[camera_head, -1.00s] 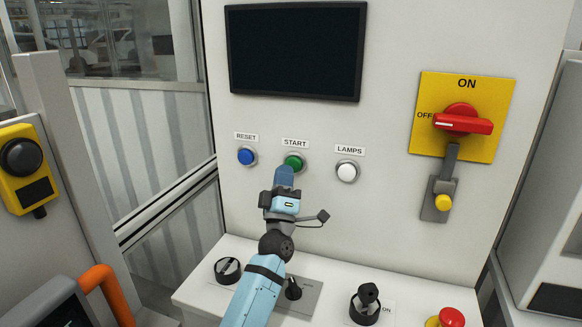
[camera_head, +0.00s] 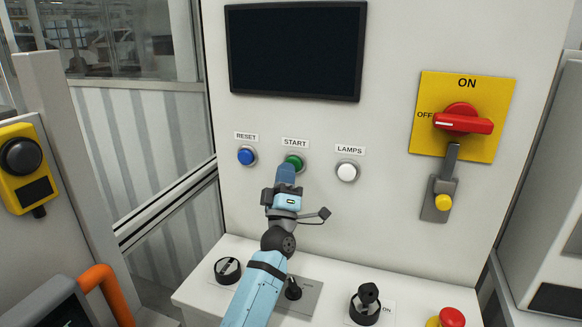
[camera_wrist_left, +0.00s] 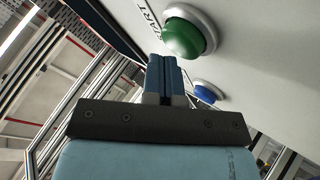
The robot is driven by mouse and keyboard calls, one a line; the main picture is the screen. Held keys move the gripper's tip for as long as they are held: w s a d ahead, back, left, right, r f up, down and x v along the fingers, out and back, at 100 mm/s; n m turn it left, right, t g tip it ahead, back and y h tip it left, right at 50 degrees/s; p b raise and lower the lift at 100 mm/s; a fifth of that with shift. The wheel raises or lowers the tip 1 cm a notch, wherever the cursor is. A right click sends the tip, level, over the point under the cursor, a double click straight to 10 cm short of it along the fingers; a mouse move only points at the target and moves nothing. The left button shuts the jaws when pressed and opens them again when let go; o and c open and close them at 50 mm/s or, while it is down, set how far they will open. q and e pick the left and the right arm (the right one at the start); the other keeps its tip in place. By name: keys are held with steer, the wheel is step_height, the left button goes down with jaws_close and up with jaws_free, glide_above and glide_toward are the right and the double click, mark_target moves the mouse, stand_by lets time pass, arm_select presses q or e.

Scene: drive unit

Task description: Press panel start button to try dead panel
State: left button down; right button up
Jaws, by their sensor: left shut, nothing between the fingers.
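The green START button (camera_head: 294,161) is on the upright white panel (camera_head: 400,200), under its label. My left gripper (camera_head: 287,170) is shut and empty, with its fingertips just below the green button and partly overlapping it in the head view. In the left wrist view the shut fingers (camera_wrist_left: 163,62) are close to the green button (camera_wrist_left: 190,36); I cannot tell whether they touch. The screen (camera_head: 296,50) above is dark. My right gripper is not in view.
A blue RESET button (camera_head: 246,156) and a white LAMPS button (camera_head: 347,171) flank the green one. A red rotary switch (camera_head: 463,121) is on a yellow plate at right, with a hasp and yellow-ended lock (camera_head: 441,198) below. Knobs (camera_head: 366,305) and a red emergency button (camera_head: 451,317) stand on the ledge.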

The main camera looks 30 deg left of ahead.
arm_select(q)
steer(key=shift+w+a, duration=0.1)
steer(key=shift+w, duration=0.25)
steer(key=shift+s, duration=0.2)
steer(key=shift+s+d, duration=0.2)
steer(key=shift+s, duration=0.5)
steer(key=s+d+p, duration=0.1)
steer(key=s+p, duration=0.1)
steer(key=s, duration=0.4)
steer(key=shift+d, duration=0.25)
steer(key=shift+w, duration=0.1)
stand_by(0.5)
